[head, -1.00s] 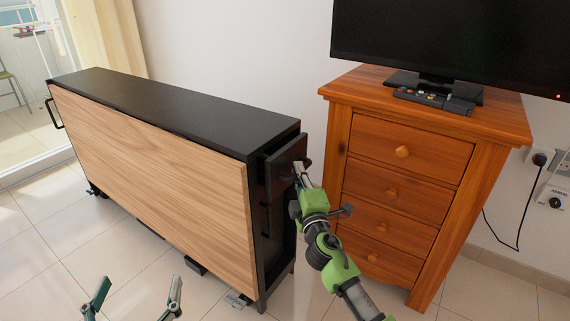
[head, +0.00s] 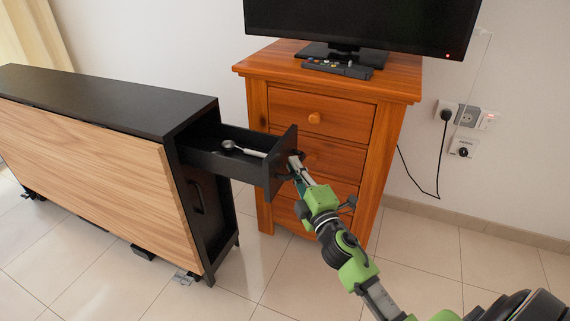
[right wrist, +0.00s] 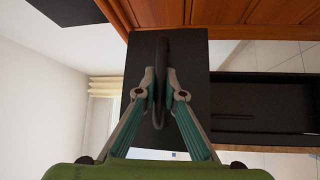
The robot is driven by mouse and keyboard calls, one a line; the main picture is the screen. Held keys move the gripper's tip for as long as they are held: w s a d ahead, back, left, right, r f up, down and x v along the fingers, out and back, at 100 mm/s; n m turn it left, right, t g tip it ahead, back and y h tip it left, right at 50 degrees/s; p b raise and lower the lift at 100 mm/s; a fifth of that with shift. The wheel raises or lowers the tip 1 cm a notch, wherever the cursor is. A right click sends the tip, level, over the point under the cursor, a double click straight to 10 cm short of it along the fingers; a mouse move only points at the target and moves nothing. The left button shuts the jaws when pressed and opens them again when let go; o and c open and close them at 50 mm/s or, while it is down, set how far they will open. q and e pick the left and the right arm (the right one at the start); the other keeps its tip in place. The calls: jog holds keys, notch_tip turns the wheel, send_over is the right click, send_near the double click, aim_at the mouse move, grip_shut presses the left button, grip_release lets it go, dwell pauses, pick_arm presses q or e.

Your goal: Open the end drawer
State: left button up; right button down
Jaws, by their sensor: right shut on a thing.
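The black end drawer (head: 222,158) is pulled well out of the end of the folded wood-and-black table (head: 90,150). A metal scoop-like utensil with a pale handle (head: 243,150) lies inside it. My right gripper (head: 292,171) is at the drawer's front panel. In the right wrist view, the fingers of my right gripper (right wrist: 161,98) are shut on the dark bar handle (right wrist: 161,60), which stands out from the black front panel (right wrist: 190,75). My left gripper is out of view.
A wooden chest of drawers (head: 325,110) stands close behind the open drawer, with a television (head: 365,20) and remotes (head: 338,68) on top. A second handle (head: 195,197) shows lower on the table's end. Tiled floor (head: 450,255) is clear at the right.

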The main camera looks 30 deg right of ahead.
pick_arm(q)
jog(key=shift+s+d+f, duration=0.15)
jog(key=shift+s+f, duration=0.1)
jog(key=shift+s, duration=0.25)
pick_arm(e)
jog(key=shift+s+d, duration=0.45)
jog(key=shift+s, duration=0.2)
jog(key=c, duration=2.4)
grip_release()
jog(key=s+a+f, duration=0.1)
jog(key=s, duration=1)
jog(key=shift+s+a+f, duration=0.3)
jog(key=shift+s+f, duration=0.05)
jog(key=shift+s, duration=0.05)
